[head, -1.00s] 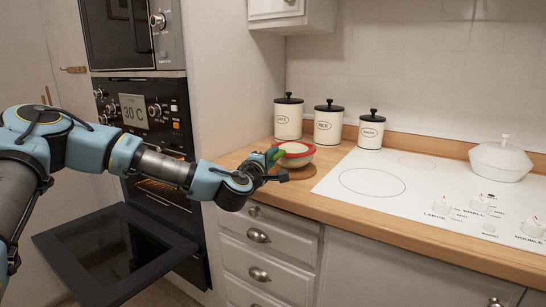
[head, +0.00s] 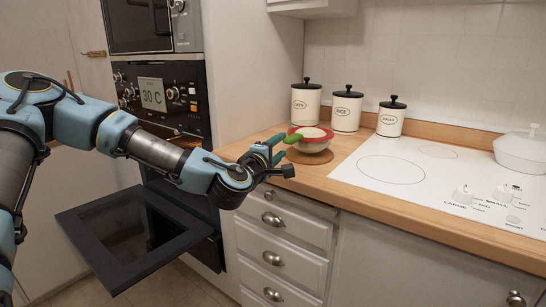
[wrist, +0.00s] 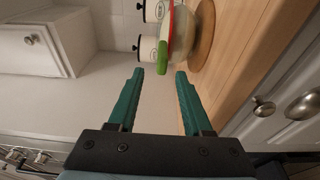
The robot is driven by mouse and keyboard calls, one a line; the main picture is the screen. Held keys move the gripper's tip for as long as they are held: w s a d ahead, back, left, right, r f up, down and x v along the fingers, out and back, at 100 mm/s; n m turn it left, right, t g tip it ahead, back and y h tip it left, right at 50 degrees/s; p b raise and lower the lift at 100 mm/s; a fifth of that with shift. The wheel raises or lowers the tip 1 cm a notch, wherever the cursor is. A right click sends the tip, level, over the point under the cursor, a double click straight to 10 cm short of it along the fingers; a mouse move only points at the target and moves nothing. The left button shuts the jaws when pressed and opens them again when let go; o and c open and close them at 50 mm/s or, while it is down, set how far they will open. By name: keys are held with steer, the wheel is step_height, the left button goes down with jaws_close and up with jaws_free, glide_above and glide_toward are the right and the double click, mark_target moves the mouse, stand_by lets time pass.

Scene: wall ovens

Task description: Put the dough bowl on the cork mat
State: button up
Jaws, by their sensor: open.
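The dough bowl (head: 315,145) is pale with a red rim and a green handle (head: 292,139) pointing left. It sits upright on the round cork mat (head: 325,156) near the counter's left end. The wrist view shows the bowl (wrist: 183,42) with its base against the mat (wrist: 204,36). My gripper (head: 281,149) is just left of the bowl, open and empty. In the wrist view its green fingers (wrist: 159,74) are spread apart, with the bowl and handle beyond the tips and a small gap between.
Three lidded canisters (head: 346,112) stand behind the bowl. The white hob (head: 400,170) is to the right, with a white pot (head: 521,152). The oven door (head: 135,235) hangs open at lower left. Drawers (head: 280,235) are below the counter.

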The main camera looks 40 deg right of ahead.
steer(key=shift+b+v, duration=0.3)
steer(key=shift+v, duration=2.05)
steer(key=w+a+f+m+g+y, duration=0.35)
steer(key=a+f+m+y, duration=0.45)
steer(key=f, duration=0.5)
steer(key=w+a+f+y, duration=0.1)
steer(key=a+f, duration=0.1)
steer(key=a, duration=0.5)
steer(key=w+a+f+y, duration=0.1)
steer(key=w+a+f, duration=0.1)
steer(key=a, duration=0.4)
steer(key=s+a+r+n+g+y, duration=0.1)
steer(key=s+a+r+y, duration=0.1)
steer(key=a, duration=1.1)
steer(key=s+a+r+g+y, duration=0.1)
steer(key=a+r+y, duration=0.3)
steer(key=a, duration=1)
steer(key=shift+s+r+n, duration=0.4)
steer(key=shift+s+r, duration=0.05)
steer(key=shift+r, duration=0.25)
steer(key=shift+g, duration=0.25)
